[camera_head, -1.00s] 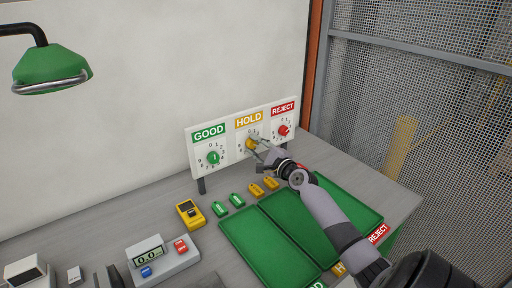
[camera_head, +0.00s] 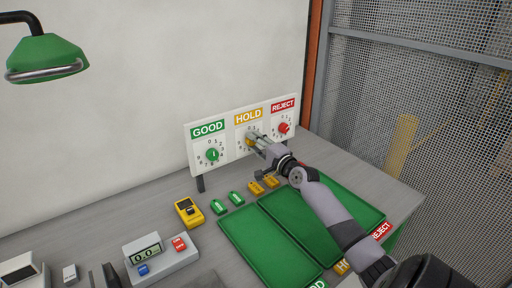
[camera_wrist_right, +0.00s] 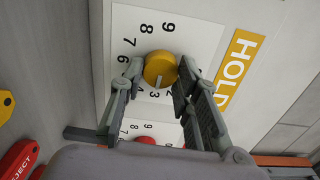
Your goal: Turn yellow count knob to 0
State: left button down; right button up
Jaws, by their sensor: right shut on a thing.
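The yellow count knob (camera_head: 249,142) is on the white panel under the yellow HOLD label (camera_head: 248,117). In the right wrist view the knob (camera_wrist_right: 160,66) sits in a ring of printed digits, and its pale mark points toward the 3. My right gripper (camera_head: 256,139) reaches the panel from the front right and is shut on the knob, one finger on each side. The fingers hide part of the dial's digits. My left gripper is not in view.
The green GOOD knob (camera_head: 212,155) and red REJECT knob (camera_head: 284,127) flank the HOLD dial. Green trays (camera_head: 264,250), small green and yellow tags (camera_head: 256,188), a yellow meter (camera_head: 189,212) and a display box (camera_head: 160,262) lie on the grey bench.

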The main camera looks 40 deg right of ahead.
jog(key=shift+a+f+n, duration=0.1)
jog(key=shift+n, duration=9.1)
jog(key=o, duration=1.2)
jog(key=shift+c, duration=0.2)
jog(key=s+a, duration=0.1)
jog(key=s, duration=1.1)
jog(key=shift+a, duration=0.15)
